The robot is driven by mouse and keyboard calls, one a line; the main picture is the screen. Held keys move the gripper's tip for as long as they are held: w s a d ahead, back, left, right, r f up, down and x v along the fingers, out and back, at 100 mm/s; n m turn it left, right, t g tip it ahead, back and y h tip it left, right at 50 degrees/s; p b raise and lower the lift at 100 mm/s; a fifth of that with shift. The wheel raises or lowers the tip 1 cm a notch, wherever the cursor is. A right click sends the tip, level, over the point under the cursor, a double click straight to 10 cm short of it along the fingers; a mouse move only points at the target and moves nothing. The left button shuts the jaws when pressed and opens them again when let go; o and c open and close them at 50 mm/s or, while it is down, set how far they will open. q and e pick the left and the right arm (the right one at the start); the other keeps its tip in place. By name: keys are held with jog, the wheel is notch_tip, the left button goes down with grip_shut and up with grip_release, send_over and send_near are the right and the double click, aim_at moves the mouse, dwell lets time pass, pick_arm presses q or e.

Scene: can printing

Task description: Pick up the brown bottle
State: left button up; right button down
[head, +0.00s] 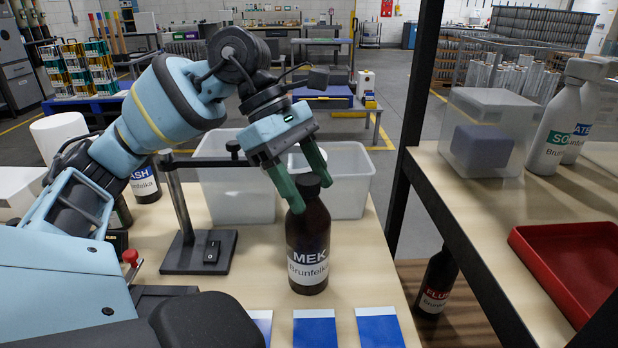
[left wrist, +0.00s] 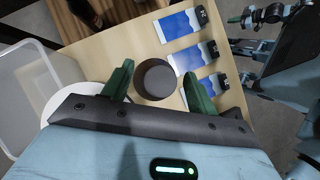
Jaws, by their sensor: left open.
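The brown bottle (head: 308,250), labelled MEK, stands upright on the wooden table with its dark cap on. My left gripper (head: 311,194) comes in from the upper left. Its two green fingers are open, one on each side of the bottle's neck and cap. In the left wrist view the bottle's dark round top (left wrist: 156,79) shows between the fingers, with a gap visible on either side. I cannot tell whether a finger touches the neck. A green-tipped gripper, likely my right one (left wrist: 252,17), shows small at the upper right of the left wrist view.
Two translucent bins (head: 236,190) stand behind the bottle. A black stand (head: 200,255) is to its left. Blue-and-white packets (head: 316,330) lie in front. At right, a shelf holds a red tray (head: 572,262), a clear box (head: 487,135) and white bottles (head: 556,125). A dark post (head: 412,120) rises between.

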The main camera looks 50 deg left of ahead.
pick_arm(q)
jog(key=shift+x, duration=1.15)
grip_shut()
